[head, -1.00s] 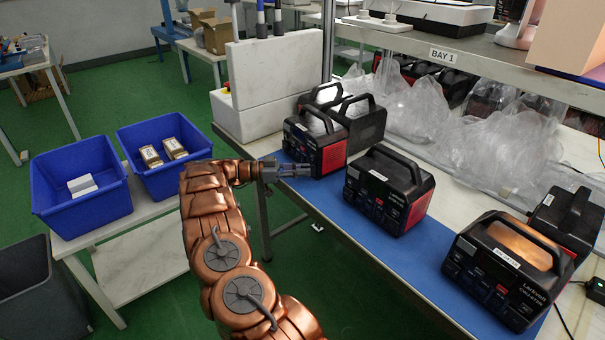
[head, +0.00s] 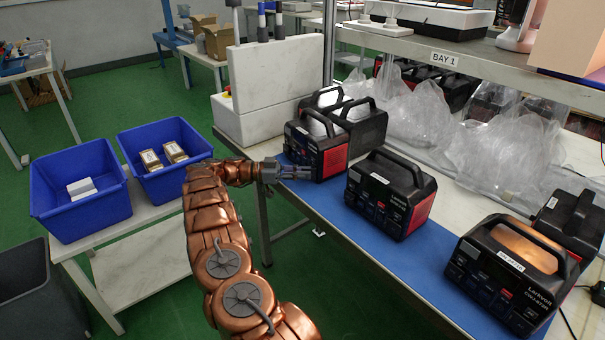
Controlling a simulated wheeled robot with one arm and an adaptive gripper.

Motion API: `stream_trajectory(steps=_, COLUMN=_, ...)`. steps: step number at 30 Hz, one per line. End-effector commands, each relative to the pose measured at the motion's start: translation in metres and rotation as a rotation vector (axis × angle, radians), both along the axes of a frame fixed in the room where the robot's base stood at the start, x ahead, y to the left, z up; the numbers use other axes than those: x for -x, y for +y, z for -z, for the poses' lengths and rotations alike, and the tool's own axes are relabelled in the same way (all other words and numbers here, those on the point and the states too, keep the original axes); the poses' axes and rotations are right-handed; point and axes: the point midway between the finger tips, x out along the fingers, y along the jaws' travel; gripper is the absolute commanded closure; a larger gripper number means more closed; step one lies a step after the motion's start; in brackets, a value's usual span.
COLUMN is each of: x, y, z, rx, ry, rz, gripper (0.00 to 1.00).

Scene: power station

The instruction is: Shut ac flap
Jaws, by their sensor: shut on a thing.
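Black power stations with red side panels and top handles stand along the blue mat (head: 345,228). My gripper (head: 303,172) is at the lower front face of the left power station (head: 316,146), at the left end of the mat. Its fingers are shut and point right, at that face. The ac flap is too small and too covered by the fingers to make out; what the fingers hold appears to be it. A middle power station (head: 390,195) stands to the right of my gripper, apart from it.
More power stations stand at the near right (head: 508,272) and behind the left one (head: 362,122). Clear plastic bags (head: 505,155) lie along the back. A white box-shaped fixture (head: 277,85) stands left. Two blue bins (head: 80,190) (head: 163,158) are on a side table.

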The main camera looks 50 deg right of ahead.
Motion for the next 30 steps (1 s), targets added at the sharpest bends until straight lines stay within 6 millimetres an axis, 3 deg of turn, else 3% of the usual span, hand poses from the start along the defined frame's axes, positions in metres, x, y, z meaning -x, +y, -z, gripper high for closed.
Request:
stream_trajectory(steps=1, x=0.000, y=0.000, z=-0.002, rx=0.003, ry=-0.001, rz=0.000, gripper=1.00)
stream_trajectory(steps=2, x=0.000, y=0.000, z=-0.002, rx=0.003, ry=-0.001, rz=-0.001, gripper=0.85)
stream_trajectory(steps=9, x=0.000, y=0.000, z=-0.001, rx=0.002, ry=0.000, rz=-0.001, gripper=0.62)
stream_trajectory(steps=20, x=0.000, y=0.000, z=-0.004, rx=0.002, ry=-0.001, rz=-0.001, gripper=0.62)
stream_trajectory(steps=30, x=0.000, y=-0.001, z=-0.048, rx=0.001, ry=-0.002, rz=-0.002, gripper=0.62)
